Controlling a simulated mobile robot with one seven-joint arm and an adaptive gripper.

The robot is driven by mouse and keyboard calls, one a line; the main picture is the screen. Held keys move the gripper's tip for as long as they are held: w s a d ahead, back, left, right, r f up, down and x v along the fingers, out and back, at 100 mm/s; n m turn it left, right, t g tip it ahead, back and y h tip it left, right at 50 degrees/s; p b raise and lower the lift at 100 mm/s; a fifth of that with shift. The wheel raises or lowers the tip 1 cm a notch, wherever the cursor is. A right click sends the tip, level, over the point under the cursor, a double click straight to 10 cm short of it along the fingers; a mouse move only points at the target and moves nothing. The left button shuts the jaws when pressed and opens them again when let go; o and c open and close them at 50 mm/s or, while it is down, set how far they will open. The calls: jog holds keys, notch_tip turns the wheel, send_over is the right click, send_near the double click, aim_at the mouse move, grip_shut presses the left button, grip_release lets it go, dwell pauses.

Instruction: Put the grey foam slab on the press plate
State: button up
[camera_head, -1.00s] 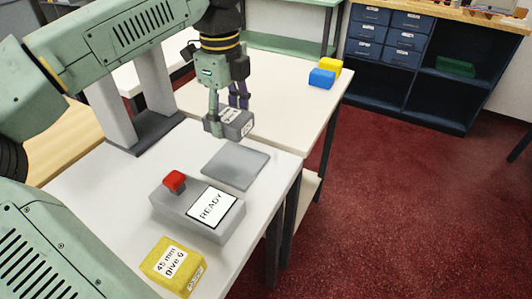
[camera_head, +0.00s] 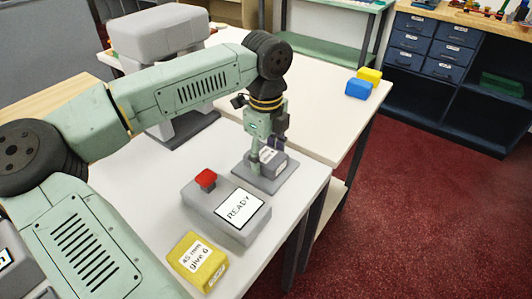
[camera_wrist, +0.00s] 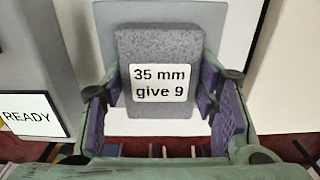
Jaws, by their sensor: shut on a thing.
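The grey foam slab (camera_head: 277,165) is between the fingers of my gripper (camera_head: 268,160) in the head view. The wrist view shows the slab (camera_wrist: 160,50) with a white label reading "35 mm give 9", and the purple finger pads of my gripper (camera_wrist: 162,97) on either side. My gripper is shut on the slab. The flat grey press plate (camera_head: 247,178) lies directly under it and also shows behind the slab in the wrist view (camera_wrist: 107,28). The slab is at or very near the plate's surface; I cannot tell whether it touches. The fingers hide part of the slab.
A grey control box (camera_head: 226,222) with a red button (camera_head: 206,179) and a READY display (camera_head: 240,207) stands in front of the plate. A yellow block (camera_head: 198,262) labelled "45 mm give 6" is nearer. Blue (camera_head: 358,89) and yellow (camera_head: 369,75) blocks lie on the far table.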

aim_at(266, 155)
jog(key=shift+f, duration=0.15)
jog(key=o, duration=1)
jog(key=shift+o, duration=0.2)
notch_tip(266, 155, up, 12)
jog(key=b, duration=0.2)
jog(key=shift+r, duration=0.2)
